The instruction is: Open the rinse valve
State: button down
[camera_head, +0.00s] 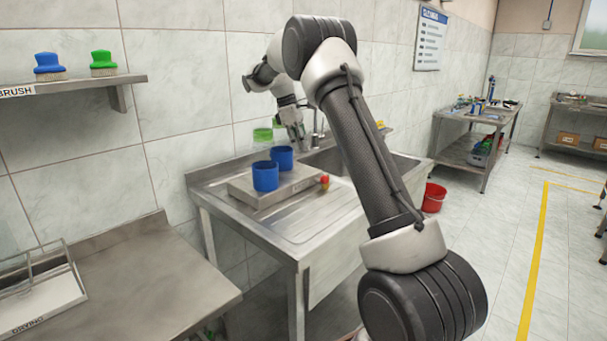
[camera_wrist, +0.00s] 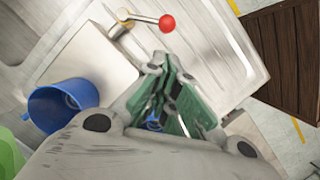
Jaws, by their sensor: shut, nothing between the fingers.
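The valve lever with a red ball knob (camera_wrist: 167,23) sits at the top of the wrist view. Its metal arm runs left from the knob to a brass-coloured body on the grey platform. In the head view the red knob (camera_head: 325,180) shows at the platform's right end, near the sink. My gripper (camera_head: 299,142) is above and behind the platform, pointing down, apart from the knob. In the wrist view my gripper (camera_wrist: 170,72) has its green-padded fingers together and empty, below the knob in the picture.
Two blue cups (camera_head: 265,176) stand on the platform (camera_head: 240,188); one shows close by in the wrist view (camera_wrist: 62,104). Green cups (camera_head: 262,135) are behind them. The sink (camera_head: 340,160) lies to the right. A wall shelf (camera_head: 75,86) holds brushes at left.

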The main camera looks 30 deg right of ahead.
aim_at(325, 177)
dwell(0.4)
jog(key=x, duration=1)
jog(key=shift+s, duration=0.1)
